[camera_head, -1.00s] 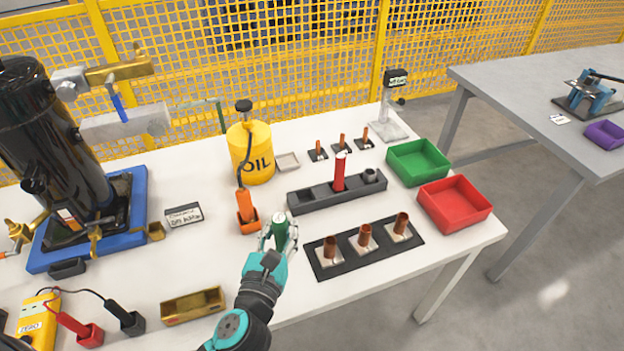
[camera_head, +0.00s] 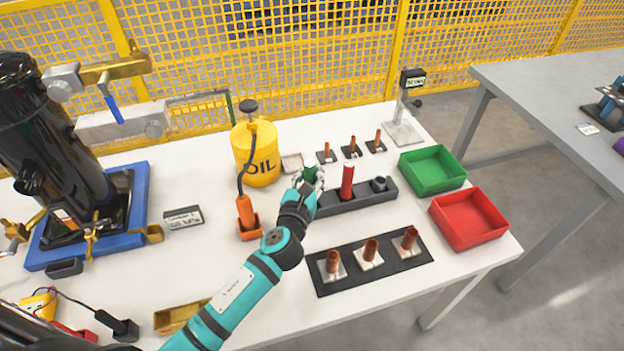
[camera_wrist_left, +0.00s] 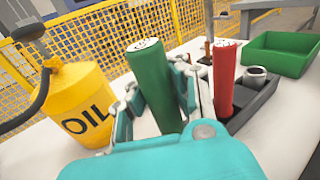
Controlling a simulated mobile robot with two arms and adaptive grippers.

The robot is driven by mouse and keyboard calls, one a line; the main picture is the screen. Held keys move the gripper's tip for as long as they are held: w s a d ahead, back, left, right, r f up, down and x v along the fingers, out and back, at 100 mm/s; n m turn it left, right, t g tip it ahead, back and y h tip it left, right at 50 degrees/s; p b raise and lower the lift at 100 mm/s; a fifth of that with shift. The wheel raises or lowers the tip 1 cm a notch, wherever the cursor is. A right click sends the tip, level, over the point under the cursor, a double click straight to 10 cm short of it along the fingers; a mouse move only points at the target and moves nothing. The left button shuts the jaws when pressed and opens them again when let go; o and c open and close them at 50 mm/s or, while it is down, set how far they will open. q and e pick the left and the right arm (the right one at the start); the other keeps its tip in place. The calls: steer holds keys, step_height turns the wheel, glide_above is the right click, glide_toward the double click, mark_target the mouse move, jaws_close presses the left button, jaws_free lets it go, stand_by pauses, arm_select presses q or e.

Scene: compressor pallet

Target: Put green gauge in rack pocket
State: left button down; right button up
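The green gauge (camera_head: 310,173) is an upright green cylinder with a pale top, held in my left gripper (camera_head: 308,182). In the left wrist view the fingers lie on either side of the green gauge (camera_wrist_left: 153,85). The dark grey rack (camera_head: 362,197) is on the white table, and the gauge is at its left end. The gauge's lower end and the left pocket are hidden by my gripper, so I cannot tell whether it is inside the pocket. A red gauge (camera_head: 347,181) stands upright in the rack's middle. My right gripper is not in view.
A black plate with copper pieces (camera_head: 325,283) lies in front of the rack. Green (camera_head: 433,180) and red bins (camera_head: 468,230) stand to the right.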

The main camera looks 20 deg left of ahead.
mark_target(312, 182)
arm_select(q)
steer(key=shift+w, duration=0.35)
steer(key=shift+f, duration=0.25)
step_height(312, 182, down, 3)
steer(key=shift+f+b, duration=0.1)
steer(key=shift+b, duration=0.85)
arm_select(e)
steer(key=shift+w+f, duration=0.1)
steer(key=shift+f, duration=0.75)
arm_select(q)
steer(key=shift+a, duration=0.1)
steer(key=c, duration=1.3)
jaws_free()
steer(key=shift+c, duration=0.2)
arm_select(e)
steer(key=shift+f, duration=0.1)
